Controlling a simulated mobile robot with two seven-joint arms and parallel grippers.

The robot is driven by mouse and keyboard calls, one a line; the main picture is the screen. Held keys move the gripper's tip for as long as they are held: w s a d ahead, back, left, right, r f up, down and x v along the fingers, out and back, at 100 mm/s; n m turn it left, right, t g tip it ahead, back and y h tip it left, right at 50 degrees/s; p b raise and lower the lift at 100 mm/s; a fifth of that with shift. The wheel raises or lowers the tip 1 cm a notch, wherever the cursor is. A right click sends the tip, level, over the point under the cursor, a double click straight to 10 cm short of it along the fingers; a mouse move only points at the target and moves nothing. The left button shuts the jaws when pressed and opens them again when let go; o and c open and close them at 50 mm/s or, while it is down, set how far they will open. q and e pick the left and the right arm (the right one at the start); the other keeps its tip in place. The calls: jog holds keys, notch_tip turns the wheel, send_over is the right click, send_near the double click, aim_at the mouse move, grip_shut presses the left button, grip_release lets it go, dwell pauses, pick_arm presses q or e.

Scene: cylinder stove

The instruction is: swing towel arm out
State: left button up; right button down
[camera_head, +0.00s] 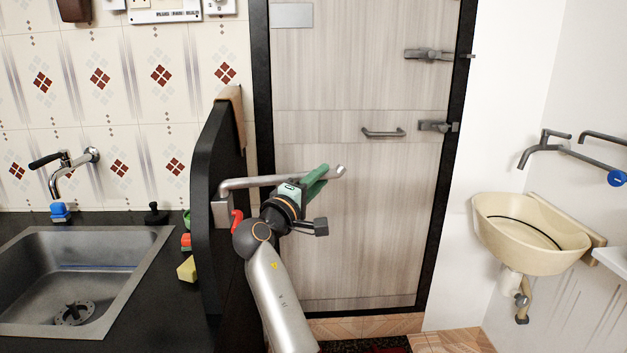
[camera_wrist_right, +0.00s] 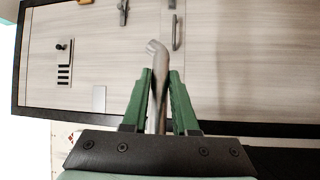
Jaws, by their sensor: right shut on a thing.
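The towel arm (camera_head: 255,183) is a grey metal bar. It runs from a bracket (camera_head: 222,209) on the side of the black partition to a bent tip in front of the wooden door. My right gripper (camera_head: 319,176) has green fingers and is shut on the bar near its tip end. In the right wrist view the bar (camera_wrist_right: 155,50) passes between the two fingers of the gripper (camera_wrist_right: 161,74), and its bent end sticks out beyond them. My left gripper is not in view.
The black partition (camera_head: 205,180) stands left of my arm, with a brown cloth (camera_head: 237,115) over its edge. A sink (camera_head: 80,275) is at left. The wooden door (camera_head: 370,220) with handles is behind. A cream washbasin (camera_head: 530,235) hangs at right. Space before the door is clear.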

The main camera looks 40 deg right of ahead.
jog(key=s+a+g, duration=0.1)
jog(key=s+a+m+g, duration=0.1)
jog(key=g, duration=0.1)
jog(key=shift+s+f+m+h+b, duration=0.1)
jog(key=shift+s+m+h+b, duration=0.1)
jog(key=shift+m+h+b, duration=0.1)
jog(key=shift+s+a+m+g, duration=0.5)
jog(key=shift+s+a+g, duration=0.1)
jog(key=shift+g, duration=0.3)
jog(key=c, duration=1)
grip_release()
jog(key=shift+d, duration=0.1)
